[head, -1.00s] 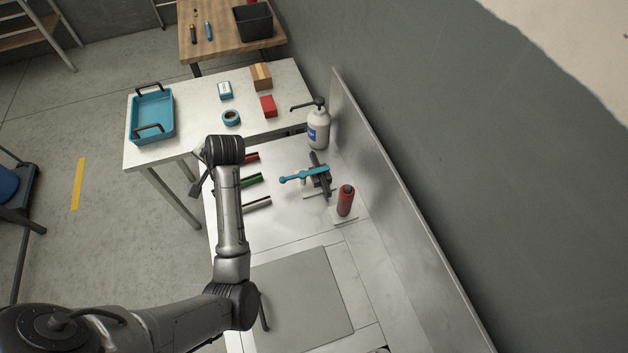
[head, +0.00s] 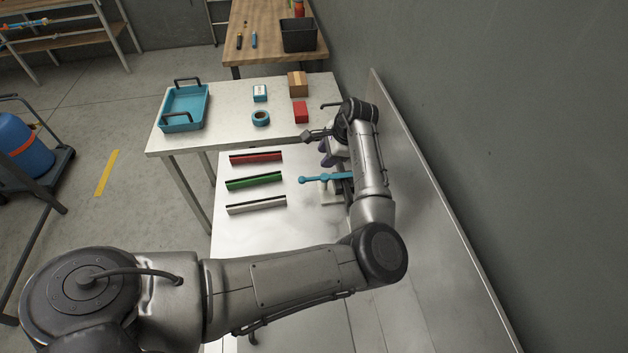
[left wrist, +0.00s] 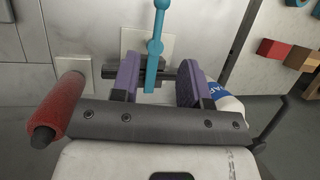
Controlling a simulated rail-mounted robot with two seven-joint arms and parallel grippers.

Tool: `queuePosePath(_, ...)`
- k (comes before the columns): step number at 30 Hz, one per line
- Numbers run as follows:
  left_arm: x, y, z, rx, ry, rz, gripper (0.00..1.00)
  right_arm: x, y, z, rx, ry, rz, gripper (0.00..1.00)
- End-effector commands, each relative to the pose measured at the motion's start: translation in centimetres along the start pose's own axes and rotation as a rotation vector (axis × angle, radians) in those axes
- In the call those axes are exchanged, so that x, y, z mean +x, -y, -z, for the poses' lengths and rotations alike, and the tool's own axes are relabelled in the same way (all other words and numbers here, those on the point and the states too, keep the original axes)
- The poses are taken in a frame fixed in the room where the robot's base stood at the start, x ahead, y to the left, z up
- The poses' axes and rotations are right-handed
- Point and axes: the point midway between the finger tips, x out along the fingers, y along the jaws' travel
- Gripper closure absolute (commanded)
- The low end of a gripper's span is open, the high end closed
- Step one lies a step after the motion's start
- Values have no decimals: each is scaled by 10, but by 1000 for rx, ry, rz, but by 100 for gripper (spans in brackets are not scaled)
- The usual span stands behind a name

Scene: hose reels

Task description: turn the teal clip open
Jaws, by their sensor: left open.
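The teal clip (head: 322,178) is a long bar with a rounded end, reaching left over the metal bench in the head view; my left arm hides its right end. In the left wrist view the teal clip (left wrist: 154,48) stands upright in the picture, between the purple fingers and nearer the left one. My left gripper (left wrist: 158,78) is open, its fingers apart on either side of the clip; I cannot tell whether either touches it. In the head view the left gripper (head: 327,152) is partly hidden by its own arm. My right gripper is not in view.
Red (head: 256,157), green (head: 254,181) and white (head: 256,205) strips lie left of the clip. A red cylinder (left wrist: 66,102) stands left of the gripper in the wrist view, and a white bottle (left wrist: 229,106) is close on its right. A wall panel (head: 440,220) bounds the bench.

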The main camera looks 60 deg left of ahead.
Motion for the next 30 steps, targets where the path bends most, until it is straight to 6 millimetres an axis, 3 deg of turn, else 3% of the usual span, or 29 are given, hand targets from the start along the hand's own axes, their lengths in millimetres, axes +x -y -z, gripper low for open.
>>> queuePosePath(15,93,0,-1,-3,2,-1,59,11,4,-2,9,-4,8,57)
queuePosePath(21,114,0,-1,-3,2,0,59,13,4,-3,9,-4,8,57)
queuePosePath(30,124,0,-1,-3,1,0,59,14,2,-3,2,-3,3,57)
